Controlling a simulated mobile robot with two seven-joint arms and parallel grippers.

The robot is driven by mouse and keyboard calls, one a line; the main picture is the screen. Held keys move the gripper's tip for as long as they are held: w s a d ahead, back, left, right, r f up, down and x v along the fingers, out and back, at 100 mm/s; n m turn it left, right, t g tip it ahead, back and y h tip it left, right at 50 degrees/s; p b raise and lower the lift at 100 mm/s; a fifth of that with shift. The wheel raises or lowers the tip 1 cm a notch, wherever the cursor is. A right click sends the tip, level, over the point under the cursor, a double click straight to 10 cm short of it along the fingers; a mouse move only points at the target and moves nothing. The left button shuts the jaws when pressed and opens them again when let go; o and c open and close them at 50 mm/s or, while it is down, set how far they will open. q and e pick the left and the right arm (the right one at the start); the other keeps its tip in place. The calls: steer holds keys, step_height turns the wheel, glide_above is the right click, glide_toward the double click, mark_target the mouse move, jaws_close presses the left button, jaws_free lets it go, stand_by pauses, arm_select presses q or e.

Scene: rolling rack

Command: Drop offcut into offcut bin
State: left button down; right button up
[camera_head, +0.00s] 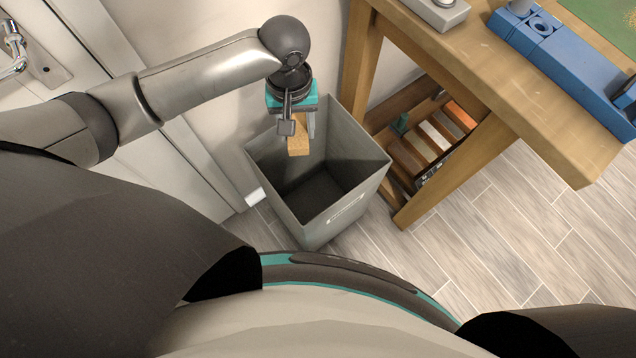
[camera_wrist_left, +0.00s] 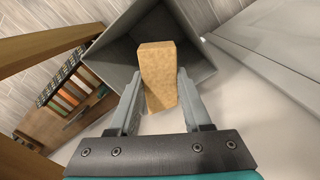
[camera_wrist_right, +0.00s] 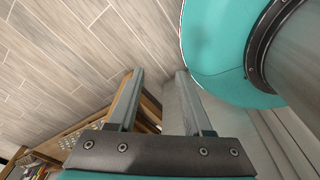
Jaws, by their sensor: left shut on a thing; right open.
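The offcut (camera_head: 298,136) is a small tan wood block, and it also shows in the left wrist view (camera_wrist_left: 158,72). My left gripper (camera_head: 297,122) is shut on it, with a finger on either side. The offcut bin (camera_head: 358,198) is a grey, square, open-topped box on the floor. In the head view the offcut hangs over the back left part of the bin's opening; its exact height over the rim is hard to tell. In the left wrist view the bin (camera_wrist_left: 118,62) lies behind the offcut. My right gripper (camera_wrist_right: 158,75) is open and empty in the right wrist view.
A wooden workbench (camera_head: 480,75) stands right of the bin, with a blue vise-like tool (camera_head: 560,50) on top and a lower shelf (camera_head: 410,160) holding several items. A white door (camera_head: 190,160) and wall are at the left. Tiled floor at the right is clear.

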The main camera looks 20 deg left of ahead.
steer(key=w+f+b, duration=0.5)
steer(key=w+b, duration=0.1)
arm_select(q)
steer(key=w+d+f+n+b, duration=0.1)
steer(key=f+b, duration=0.3)
steer(key=f, duration=0.5)
steer(key=w+f+n+b, duration=0.2)
steer(key=w+f+b, duration=0.1)
steer(key=f, duration=0.7)
steer(key=shift+w+d+n+b, duration=0.3)
steer(key=shift+d+b, duration=0.1)
steer(key=shift+b, duration=0.2)
arm_select(e)
steer(key=w+a+r+t, duration=0.1)
steer(key=w+r, duration=0.2)
steer(key=r, duration=0.4)
steer(key=w+a+r+t, duration=0.1)
steer(key=w+a+r, duration=0.1)
steer(key=w+r, duration=0.2)
steer(key=shift+w+a+r, duration=0.3)
steer(key=shift+r, duration=1.4)
arm_select(q)
steer(key=shift+c, duration=1.3)
jaws_free()
